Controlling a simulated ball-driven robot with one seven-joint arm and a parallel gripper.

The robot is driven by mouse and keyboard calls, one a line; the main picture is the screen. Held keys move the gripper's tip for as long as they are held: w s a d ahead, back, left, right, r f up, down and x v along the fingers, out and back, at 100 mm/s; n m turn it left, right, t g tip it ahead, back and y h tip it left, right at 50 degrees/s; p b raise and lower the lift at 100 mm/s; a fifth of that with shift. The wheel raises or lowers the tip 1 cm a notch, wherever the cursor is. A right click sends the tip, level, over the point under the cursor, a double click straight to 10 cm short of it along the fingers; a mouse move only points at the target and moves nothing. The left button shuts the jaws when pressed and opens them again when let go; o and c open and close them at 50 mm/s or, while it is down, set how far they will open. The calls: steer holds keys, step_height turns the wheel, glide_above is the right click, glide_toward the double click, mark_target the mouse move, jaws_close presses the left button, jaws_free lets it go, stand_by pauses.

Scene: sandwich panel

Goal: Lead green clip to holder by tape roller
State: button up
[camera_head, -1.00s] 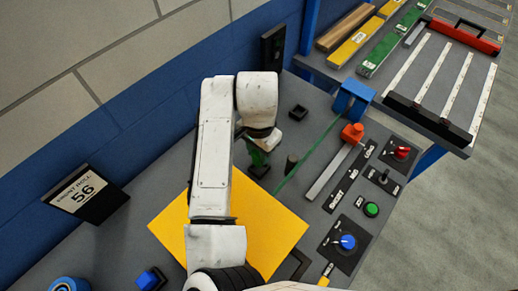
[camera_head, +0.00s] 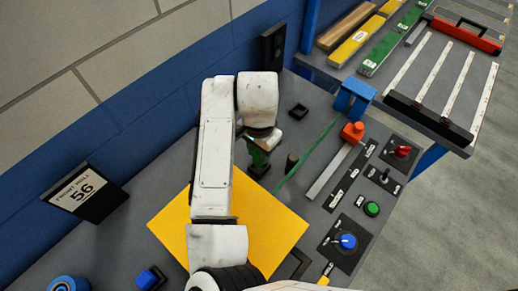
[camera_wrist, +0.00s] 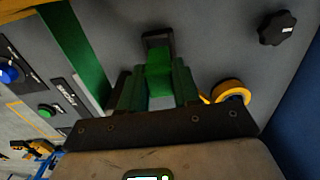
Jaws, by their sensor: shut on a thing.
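The green clip (camera_head: 258,157) is upright below my wrist in the head view, with a dark base (camera_head: 259,171) at its lower end. In the wrist view the green clip (camera_wrist: 159,62) is between the jaws of my gripper (camera_wrist: 158,95), which is shut on it. A dark piece (camera_wrist: 158,36) shows at its far end; contact with the bench is unclear. In the head view my arm hides most of the gripper. A small black open-topped square holder (camera_head: 298,112) is beyond the clip, up and right. A yellow ring like a tape roll (camera_wrist: 232,91) is right of my gripper in the wrist view.
A green strip (camera_head: 310,155) runs from a blue block (camera_head: 352,98). A short dark post (camera_head: 291,162) stands between clip and strip. A yellow sheet (camera_head: 265,225) lies under my arm. Knobs and a green button (camera_head: 371,209) are right; the blue wall (camera_head: 110,135) is left.

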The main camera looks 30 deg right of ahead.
steer(key=shift+f+b, duration=0.65)
steer(key=shift+f, duration=0.5)
steer(key=shift+f+b, duration=0.4)
steer(key=shift+f, duration=0.25)
steer(key=o, duration=1.1)
steer(key=shift+r, duration=0.1)
step_height(320, 180, up, 7)
steer(key=p, duration=0.6)
